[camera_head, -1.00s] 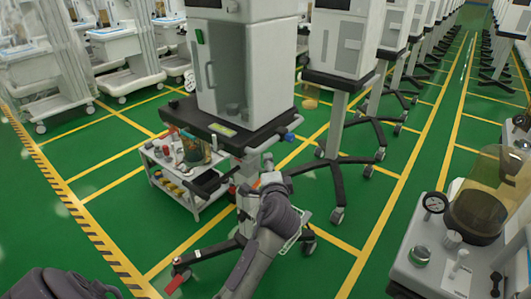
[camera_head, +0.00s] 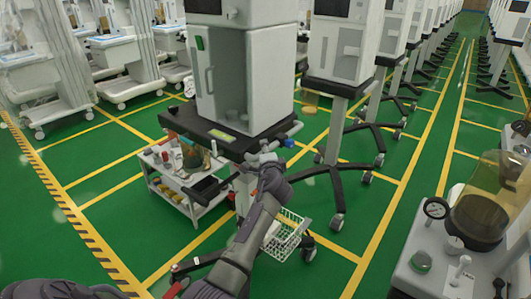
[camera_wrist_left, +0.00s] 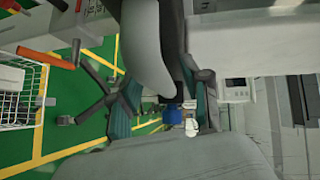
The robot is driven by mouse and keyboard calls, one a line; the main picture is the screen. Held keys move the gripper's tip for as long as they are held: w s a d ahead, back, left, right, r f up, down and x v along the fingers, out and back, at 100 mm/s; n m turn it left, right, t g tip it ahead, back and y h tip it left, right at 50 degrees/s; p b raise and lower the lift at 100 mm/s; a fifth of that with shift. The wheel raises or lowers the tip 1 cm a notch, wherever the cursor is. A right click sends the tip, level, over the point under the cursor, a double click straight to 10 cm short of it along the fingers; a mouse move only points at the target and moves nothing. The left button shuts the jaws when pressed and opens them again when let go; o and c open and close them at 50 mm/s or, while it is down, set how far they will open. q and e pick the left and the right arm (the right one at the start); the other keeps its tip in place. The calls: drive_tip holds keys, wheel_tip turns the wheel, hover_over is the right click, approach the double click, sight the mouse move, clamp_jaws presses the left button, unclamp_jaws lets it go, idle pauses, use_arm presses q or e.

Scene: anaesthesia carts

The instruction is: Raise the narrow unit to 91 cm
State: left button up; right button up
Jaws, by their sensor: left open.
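The narrow unit is a white cabinet (camera_head: 225,75) on a black shelf (camera_head: 195,122), carried by a grey column on a wheeled base. A grey bar (camera_head: 286,133) runs along the shelf's side, with a blue knob (camera_head: 289,143) near its end. My left gripper (camera_head: 266,150) is at the shelf's front right corner, just left of the blue knob; I cannot tell whether it touches the bar. In the left wrist view the gripper (camera_wrist_left: 163,110) is open, and the blue knob (camera_wrist_left: 172,115) shows between its fingers. My arm hides part of the column. My right gripper is not in view.
A wire basket (camera_head: 287,235) hangs low beside the column. A small white trolley (camera_head: 190,190) with bottles stands left of it. More units on stands (camera_head: 338,50) line up at the right. A bench with a glass canister (camera_head: 480,210) is near right. Green floor is free in front.

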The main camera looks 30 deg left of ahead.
use_arm(q)
drive_tip(key=shift+w+a, duration=0.15)
clamp_jaws()
idle(0.4)
